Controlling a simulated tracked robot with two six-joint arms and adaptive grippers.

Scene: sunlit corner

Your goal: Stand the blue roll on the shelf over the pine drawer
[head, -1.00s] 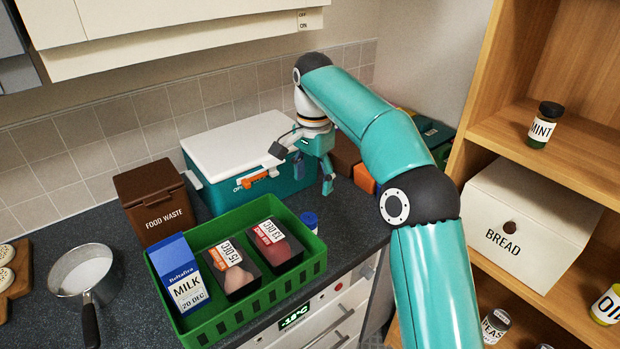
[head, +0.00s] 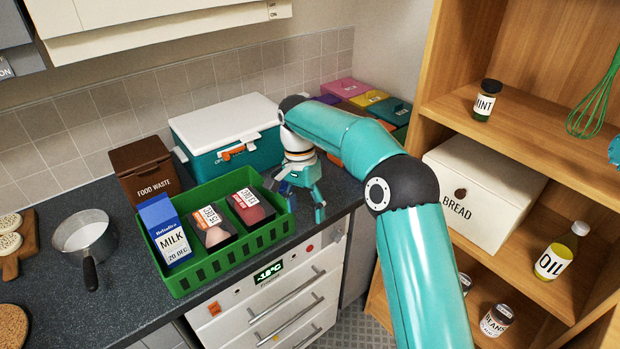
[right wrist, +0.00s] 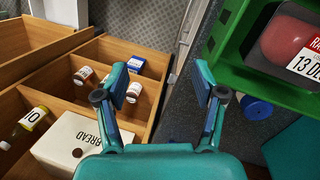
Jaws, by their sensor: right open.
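My right gripper (head: 303,203) is open and points down just right of the green crate. In the right wrist view the fingers (right wrist: 161,80) are spread with nothing between them. A small blue round-topped item (right wrist: 257,108) stands on the counter by the crate, right of the fingers in that view and apart from them. It may be the blue roll; its side is hidden there. In the head view my gripper largely covers its place. The wooden shelf unit (head: 437,95) is at the right, with jars and a bread box. I cannot make out a pine drawer.
The green crate (head: 196,276) holds a milk carton (head: 165,230) and dated packs. A teal-and-white cooler (head: 225,122) stands behind my gripper. The bread box (head: 480,192), mint jar (head: 486,101) and oil bottle (head: 560,252) take up shelf space. A whisk (head: 592,100) hangs at right.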

